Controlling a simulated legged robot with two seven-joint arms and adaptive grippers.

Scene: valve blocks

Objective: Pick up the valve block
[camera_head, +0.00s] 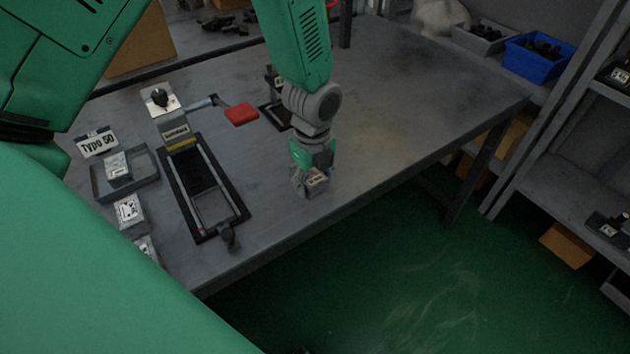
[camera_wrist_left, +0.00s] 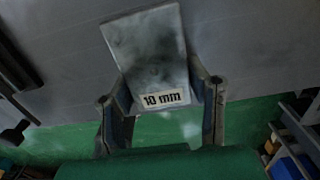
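My left gripper (camera_head: 306,184) points down near the front edge of the table. A grey metal valve block (camera_head: 316,181) with a small white label is at its fingertips. In the left wrist view the block (camera_wrist_left: 148,50) is tilted and carries a "10 mm" label. It sits between the two fingers of the gripper (camera_wrist_left: 160,92), which meet its sides with no clear gap. Whether the block's underside touches the table is hidden. My right gripper does not show.
A grey tray (camera_head: 95,189) and labelled blocks (camera_head: 129,211) are further left. The table's right part (camera_head: 420,110) is clear. A blue bin (camera_head: 533,62) is at back right.

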